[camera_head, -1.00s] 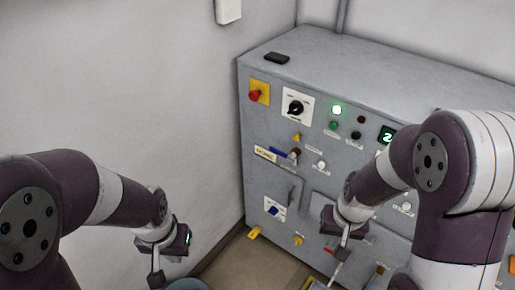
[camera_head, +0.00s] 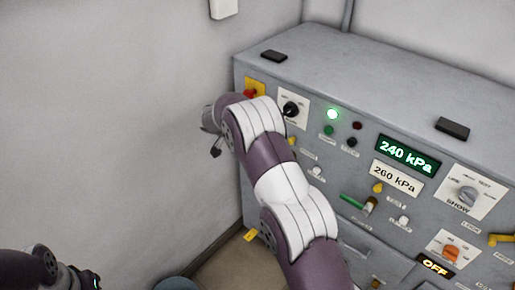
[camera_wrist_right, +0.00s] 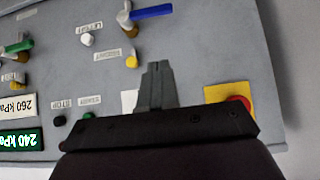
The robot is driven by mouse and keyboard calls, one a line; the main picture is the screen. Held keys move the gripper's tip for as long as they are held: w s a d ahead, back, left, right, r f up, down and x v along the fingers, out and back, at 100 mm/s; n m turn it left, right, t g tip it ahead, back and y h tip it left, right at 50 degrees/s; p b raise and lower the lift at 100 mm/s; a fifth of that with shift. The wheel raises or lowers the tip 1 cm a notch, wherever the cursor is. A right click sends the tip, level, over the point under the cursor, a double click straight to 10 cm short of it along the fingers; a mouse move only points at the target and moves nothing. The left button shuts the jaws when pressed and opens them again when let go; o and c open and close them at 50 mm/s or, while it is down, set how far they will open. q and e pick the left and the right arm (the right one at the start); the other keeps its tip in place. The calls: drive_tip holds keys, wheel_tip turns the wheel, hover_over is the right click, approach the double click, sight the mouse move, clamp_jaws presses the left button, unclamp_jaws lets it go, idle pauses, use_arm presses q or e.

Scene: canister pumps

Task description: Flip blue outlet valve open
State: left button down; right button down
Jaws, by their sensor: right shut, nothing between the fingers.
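In the head view the right gripper (camera_head: 215,148) is at the panel's left edge, near the wall. My left gripper (camera_head: 90,279) is partly in view at the bottom left, its fingers not clear.
A red knob on a yellow plate (camera_wrist_right: 228,104) and a white-plated switch are close to the right gripper. The wall is close on the left.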

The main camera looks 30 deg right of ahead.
drive_tip(key=shift+w+d+f, duration=0.1)
drive_tip(key=shift+w, duration=0.05)
drive_tip(key=shift+d+f, duration=0.1)
drive_tip(key=a+f+p+x, duration=0.1)
drive_tip(key=f+p+x, duration=0.1)
drive_tip(key=x, duration=1)
drive_tip(key=shift+s+a+f, duration=0.2)
drive_tip(key=shift+s+a, duration=0.05)
drive_tip(key=shift+s, duration=0.1)
